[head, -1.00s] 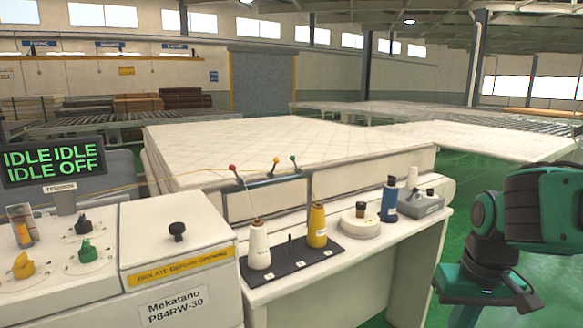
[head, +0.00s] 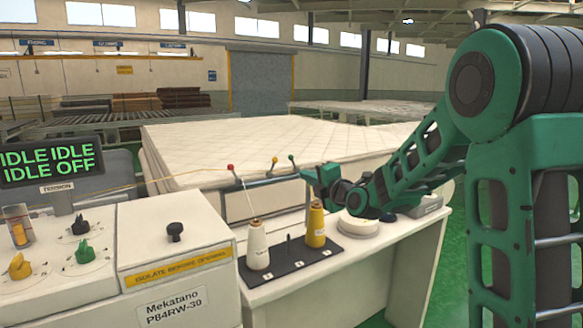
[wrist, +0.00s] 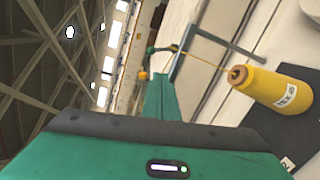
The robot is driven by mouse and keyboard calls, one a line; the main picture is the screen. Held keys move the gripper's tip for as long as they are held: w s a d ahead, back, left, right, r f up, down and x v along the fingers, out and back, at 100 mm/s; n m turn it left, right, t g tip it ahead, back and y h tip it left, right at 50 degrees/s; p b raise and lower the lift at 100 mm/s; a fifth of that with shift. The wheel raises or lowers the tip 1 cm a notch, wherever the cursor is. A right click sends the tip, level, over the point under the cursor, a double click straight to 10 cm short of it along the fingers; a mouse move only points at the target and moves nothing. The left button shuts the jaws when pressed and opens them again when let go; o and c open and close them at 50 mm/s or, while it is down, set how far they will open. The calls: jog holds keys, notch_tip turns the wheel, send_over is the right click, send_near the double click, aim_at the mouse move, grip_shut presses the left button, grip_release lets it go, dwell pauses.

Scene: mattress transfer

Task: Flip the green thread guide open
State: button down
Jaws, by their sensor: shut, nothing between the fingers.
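The green thread guide (head: 292,159) is a short lever with a dark green ball, at the right end of the rail in the head view. Its ball leans up and to the left. My gripper (head: 308,175) is shut and empty, just right of the guide's stem. I cannot tell if they touch. In the wrist view the shut fingers (wrist: 160,82) point towards a small green-tipped lever, likely the guide (wrist: 152,50). The yellow guide (head: 274,161) and red guide (head: 231,168) stand further left on the rail.
A yellow thread cone (head: 316,226) stands close below my gripper, and a white cone (head: 257,245) stands left of it, both on a black mat (head: 284,268). The mattress (head: 240,148) lies behind the rail. A control panel (head: 60,250) is at left.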

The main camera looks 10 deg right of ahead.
jog(key=shift+w+a+r+n+t, duration=0.4)
jog(key=shift+w+r+n, duration=0.05)
jog(key=shift+r+n, duration=0.1)
jog(key=x, duration=1)
